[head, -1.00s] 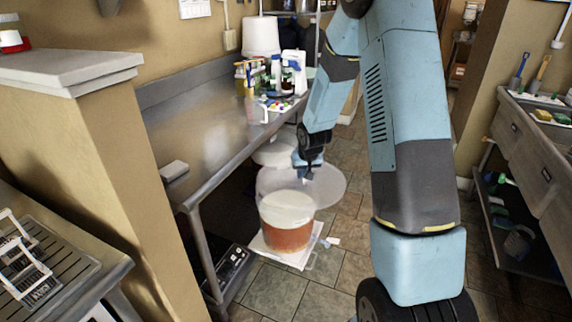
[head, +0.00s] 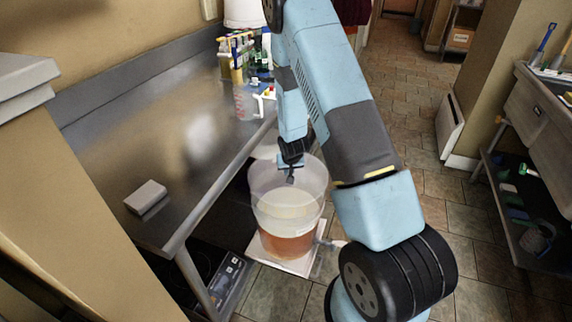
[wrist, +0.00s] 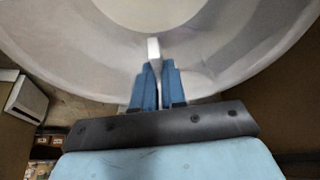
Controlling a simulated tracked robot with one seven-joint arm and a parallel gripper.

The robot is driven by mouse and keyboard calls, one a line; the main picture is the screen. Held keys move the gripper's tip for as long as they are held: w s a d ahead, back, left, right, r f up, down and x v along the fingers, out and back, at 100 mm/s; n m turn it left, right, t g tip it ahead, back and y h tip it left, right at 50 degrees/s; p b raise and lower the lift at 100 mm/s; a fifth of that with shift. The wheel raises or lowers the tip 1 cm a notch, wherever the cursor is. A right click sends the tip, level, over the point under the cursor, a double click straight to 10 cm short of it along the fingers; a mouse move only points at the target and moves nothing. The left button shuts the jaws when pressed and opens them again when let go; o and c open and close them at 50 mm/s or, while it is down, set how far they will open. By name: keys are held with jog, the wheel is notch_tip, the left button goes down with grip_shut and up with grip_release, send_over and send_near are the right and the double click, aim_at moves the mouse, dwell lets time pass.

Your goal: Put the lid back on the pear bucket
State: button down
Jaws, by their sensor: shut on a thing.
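The bucket (head: 285,215) is tall and clear, with pale foam over amber liquid, standing on a white board on the floor. No label is readable to show that it is the pear one. My gripper (head: 290,176) is over its mouth, pointing down. In the wrist view my gripper (wrist: 155,76) is shut on a small white grip (wrist: 154,48) of the clear lid. The lid is hard to tell from the bucket's rim, so I cannot tell whether they touch. A wide, see-through round surface fills the top of the wrist view.
A steel bench (head: 165,165) runs along the left, with a small white block (head: 146,197) and bottles (head: 240,60) on it. The white board (head: 285,255) lies under the bucket. A black scale-like device (head: 228,280) is beneath the bench. Tiled floor is open at the right.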

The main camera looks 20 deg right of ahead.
notch_tip(320, 180, down, 6)
jog(key=shift+f, duration=0.15)
dwell(0.6)
jog(key=shift+f, duration=0.1)
dwell(2.4)
jog(key=c, duration=0.6)
grip_release()
jog(key=shift+s, duration=0.1)
jog(key=shift+r, duration=3.55)
jog(key=shift+c, duration=0.4)
grip_shut()
